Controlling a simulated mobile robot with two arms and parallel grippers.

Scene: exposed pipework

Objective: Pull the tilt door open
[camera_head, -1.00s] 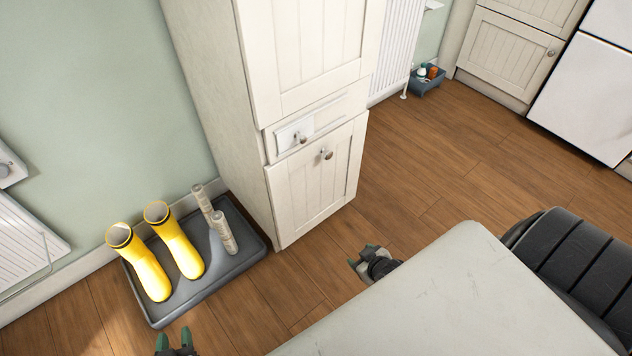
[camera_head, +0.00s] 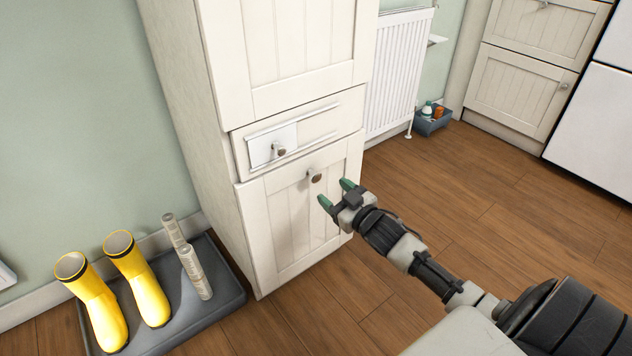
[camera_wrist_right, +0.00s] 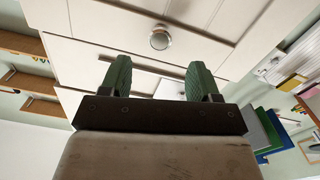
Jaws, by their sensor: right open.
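The tilt door is probably the lower cream panelled door (camera_head: 300,225) of the tall cabinet, and it is shut. A round metal knob (camera_head: 314,175) sits at its top middle. My right gripper (camera_head: 336,195) is open and empty, just below and right of that knob and apart from it. In the right wrist view, the two green fingers (camera_wrist_right: 158,78) are spread, and a round knob (camera_wrist_right: 160,38) shows beyond them, between their lines. My left gripper is out of the head view.
A narrow panel with a second knob (camera_head: 278,150) is above the door. Yellow boots (camera_head: 138,280) stand on a grey tray (camera_head: 222,298) at the left. A white radiator (camera_head: 396,75) is behind the cabinet. The wooden floor (camera_head: 440,190) to the right is clear.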

